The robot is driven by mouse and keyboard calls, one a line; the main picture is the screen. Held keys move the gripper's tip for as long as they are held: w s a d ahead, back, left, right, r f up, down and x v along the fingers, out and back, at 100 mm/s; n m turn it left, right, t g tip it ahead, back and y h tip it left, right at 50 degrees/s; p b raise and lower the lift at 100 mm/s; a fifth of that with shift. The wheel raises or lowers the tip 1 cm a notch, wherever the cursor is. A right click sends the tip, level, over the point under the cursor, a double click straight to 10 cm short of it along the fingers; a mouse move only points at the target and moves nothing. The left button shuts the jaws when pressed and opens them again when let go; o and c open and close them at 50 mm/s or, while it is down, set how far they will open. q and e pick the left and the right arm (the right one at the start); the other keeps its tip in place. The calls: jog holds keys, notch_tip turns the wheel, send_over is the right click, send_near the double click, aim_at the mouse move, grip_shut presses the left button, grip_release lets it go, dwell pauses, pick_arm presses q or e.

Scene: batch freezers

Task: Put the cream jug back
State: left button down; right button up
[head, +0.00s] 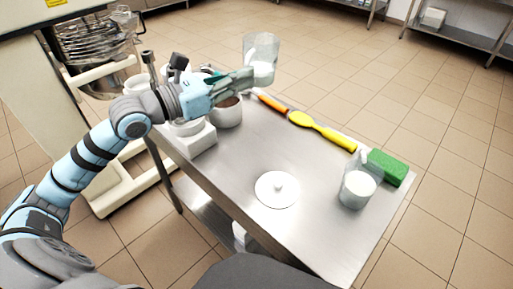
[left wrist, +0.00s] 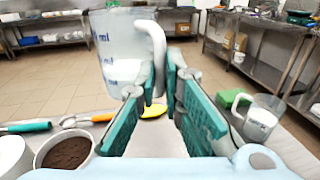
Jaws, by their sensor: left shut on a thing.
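The cream jug (head: 261,58) is a clear measuring jug with ml marks and white contents low inside. It is held upright in the air above the far left end of the steel table. My left gripper (head: 246,78) is shut on its white handle, which shows between the fingers in the left wrist view (left wrist: 158,60). A second clear jug (head: 357,189) with white contents stands at the table's right end, beside a green sponge (head: 388,167). It also shows in the left wrist view (left wrist: 260,122). My right gripper is not in view.
On the steel table (head: 318,225) lie a yellow spatula (head: 322,131), an orange-handled tool (head: 271,102) and a white knobbed lid (head: 275,192). The table's middle is mostly clear.

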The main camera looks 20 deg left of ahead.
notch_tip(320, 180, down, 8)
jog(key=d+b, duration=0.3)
jog(key=b, duration=0.5)
pick_arm(q)
notch_tip(320, 180, down, 19)
jog(key=b, duration=0.3)
jog(key=shift+a+f, duration=0.15)
jog(key=shift+f, duration=0.2)
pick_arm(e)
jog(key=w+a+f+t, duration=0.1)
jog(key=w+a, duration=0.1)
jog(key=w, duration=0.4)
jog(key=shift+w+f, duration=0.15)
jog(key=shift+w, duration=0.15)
pick_arm(q)
jog(key=c, duration=1.7)
grip_release()
jog(key=shift+r, duration=0.2)
